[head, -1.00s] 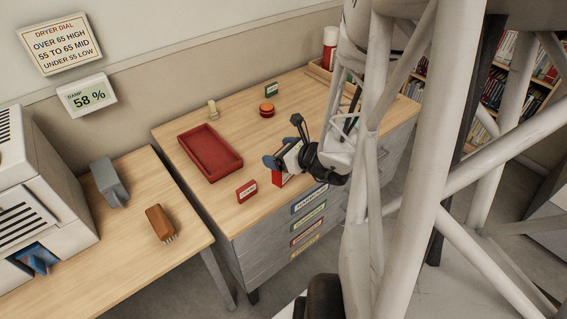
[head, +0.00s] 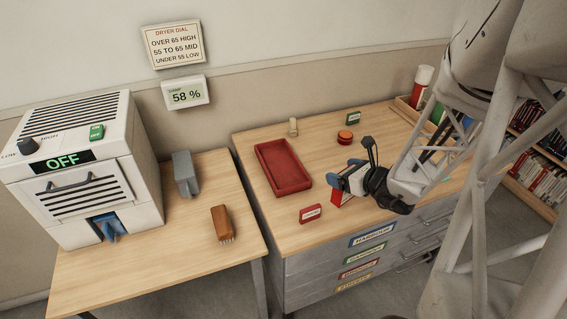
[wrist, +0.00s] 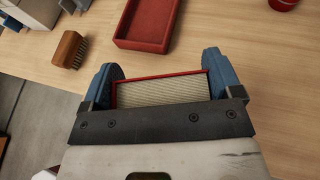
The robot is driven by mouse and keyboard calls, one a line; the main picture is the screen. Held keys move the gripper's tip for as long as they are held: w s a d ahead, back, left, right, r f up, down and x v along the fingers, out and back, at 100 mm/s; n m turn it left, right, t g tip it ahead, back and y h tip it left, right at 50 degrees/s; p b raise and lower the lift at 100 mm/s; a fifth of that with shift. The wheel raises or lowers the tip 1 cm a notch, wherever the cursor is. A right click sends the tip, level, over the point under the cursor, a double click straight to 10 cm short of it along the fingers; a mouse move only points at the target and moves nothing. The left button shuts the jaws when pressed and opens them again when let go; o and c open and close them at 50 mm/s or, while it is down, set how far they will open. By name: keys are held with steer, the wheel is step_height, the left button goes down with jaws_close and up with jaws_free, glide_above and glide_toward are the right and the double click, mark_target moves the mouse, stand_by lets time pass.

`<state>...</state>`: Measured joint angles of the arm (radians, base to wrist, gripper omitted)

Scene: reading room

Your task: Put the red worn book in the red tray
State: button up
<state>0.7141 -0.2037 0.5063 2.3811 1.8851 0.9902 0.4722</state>
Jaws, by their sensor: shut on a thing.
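My gripper (wrist: 163,88) is shut on a red book (wrist: 162,92), its blue fingertips on either side of it. The wrist view shows the cream page edges framed by red cover edges. In the head view the book (head: 341,197) shows as a red patch below my gripper (head: 352,178), over the cabinet top; I cannot tell whether it touches the surface. The red tray (head: 304,186) lies to the left of the gripper on the same top and looks empty. In the wrist view the tray (wrist: 142,42) is ahead of the book, apart from it.
A small red label sign (head: 311,214) stands between the tray and the front edge. A pale stamp (head: 293,127), a red-orange round tin (head: 345,137) and a green sign (head: 353,118) stand behind. A brush (head: 222,224), a grey block (head: 186,174) and a dryer (head: 85,170) reading OFF occupy the left table.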

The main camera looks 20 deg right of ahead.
steer(key=w+a+r+n+g+y, duration=0.1)
steer(key=w+a, duration=0.4)
steer(key=w, duration=0.5)
steer(key=w+a+r+n+g+y, duration=0.2)
steer(key=w+a+r+n+y, duration=0.2)
steer(key=w, duration=0.7)
steer(key=shift+w+a+r, duration=0.15)
steer(key=shift+a+r, duration=0.1)
steer(key=shift+a, duration=0.85)
steer(key=shift+f, duration=0.1)
step_height(320, 180, down, 6)
steer(key=shift+f, duration=1.95)
steer(key=shift+f, duration=0.1)
